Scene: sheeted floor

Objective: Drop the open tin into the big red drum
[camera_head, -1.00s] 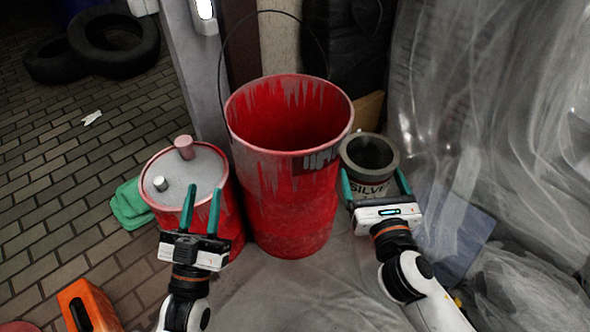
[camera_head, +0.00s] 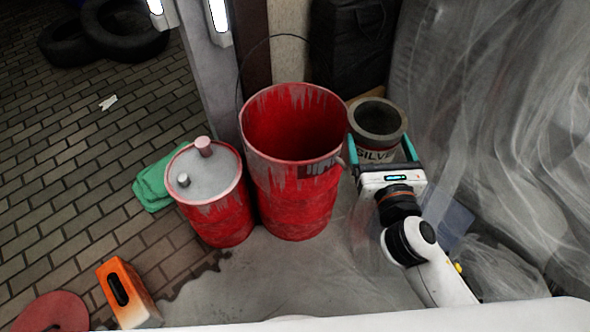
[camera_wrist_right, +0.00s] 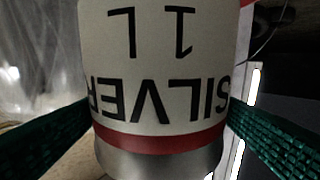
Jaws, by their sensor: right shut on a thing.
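The open tin (camera_head: 378,120) is grey with a dark open mouth and a "SILVER" label. It is upright just right of the big red drum (camera_head: 292,180), with its rim near the drum's rim level in the picture. My right gripper (camera_head: 387,160) is shut on the tin from the front. In the right wrist view the tin (camera_wrist_right: 165,70) fills the middle, its label upside down, with a green finger on each side. The big red drum is open on top, paint-streaked, with a thin wire handle. My left gripper is out of the head view.
A smaller closed red drum (camera_head: 215,205) with two caps stands left of the big drum. A green cloth (camera_head: 155,185), an orange box (camera_head: 127,293) and a red disc (camera_head: 52,312) lie on the left. Plastic sheeting (camera_head: 480,130) hangs on the right.

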